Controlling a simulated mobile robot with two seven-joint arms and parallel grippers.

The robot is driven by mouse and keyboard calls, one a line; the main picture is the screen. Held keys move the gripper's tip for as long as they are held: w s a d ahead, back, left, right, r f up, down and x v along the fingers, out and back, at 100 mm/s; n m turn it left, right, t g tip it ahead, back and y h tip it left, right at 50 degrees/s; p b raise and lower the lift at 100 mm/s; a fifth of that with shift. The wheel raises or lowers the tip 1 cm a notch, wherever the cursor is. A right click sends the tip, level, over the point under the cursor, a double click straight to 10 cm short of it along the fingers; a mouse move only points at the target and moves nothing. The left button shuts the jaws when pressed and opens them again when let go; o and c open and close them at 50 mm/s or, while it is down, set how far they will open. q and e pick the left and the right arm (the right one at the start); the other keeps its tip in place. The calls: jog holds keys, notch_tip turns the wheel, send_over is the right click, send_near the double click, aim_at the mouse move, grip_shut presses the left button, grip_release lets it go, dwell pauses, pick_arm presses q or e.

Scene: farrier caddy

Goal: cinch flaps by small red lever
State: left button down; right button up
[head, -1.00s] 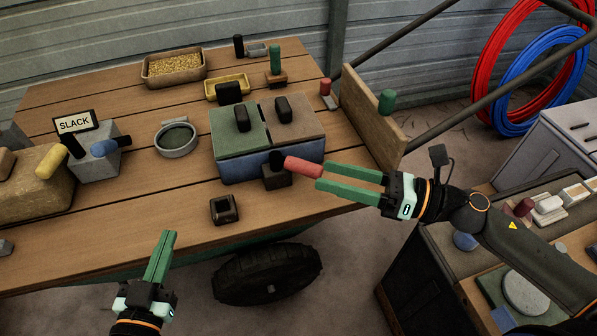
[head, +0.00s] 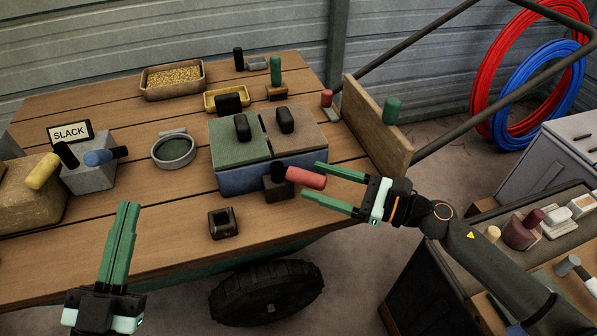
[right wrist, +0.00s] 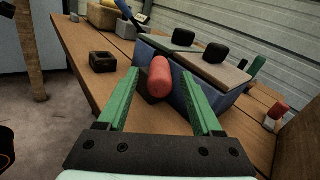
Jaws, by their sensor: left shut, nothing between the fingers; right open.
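The caddy (head: 240,182) has a blue body with a green flap (head: 235,147) and a brown flap (head: 300,128) lying closed on top. A red-handled lever (head: 307,179) sticks out from a dark block at its front right. My right gripper (head: 314,180) is open, with its fingers on either side of the red handle's end. In the right wrist view the handle (right wrist: 159,75) is between the spread fingers, with visible gaps. A smaller red knob (head: 327,98) stands on a grey base behind the caddy. My left gripper (head: 128,205) is shut and empty at the table's front left.
A SLACK sign (head: 69,133) and a grey block (head: 90,178) with a blue-handled lever stand left. A round grey bowl (head: 173,151), a small dark square holder (head: 222,224) and a grain tray (head: 173,82) are on the table. An upright wooden board (head: 375,135) stands at the right edge.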

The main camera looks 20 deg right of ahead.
aim_at(295, 174)
pick_arm(q)
jog(key=shift+n+g+y, duration=0.7)
jog(key=shift+y, duration=0.2)
jog(key=shift+w+a+f+p, duration=0.1)
jog(key=shift+w+f, duration=0.15)
jog(key=shift+f, duration=0.4)
jog(key=shift+w+f+p, duration=0.1)
jog(key=shift+w+f, duration=0.15)
jog(key=shift+f, duration=0.35)
jog(key=shift+w+a+f+p, duration=0.1)
jog(key=shift+w+f, duration=0.15)
jog(key=shift+f, duration=0.4)
pick_arm(e)
jog(key=shift+x, duration=2.5)
jog(key=shift+c, duration=0.3)
grip_shut()
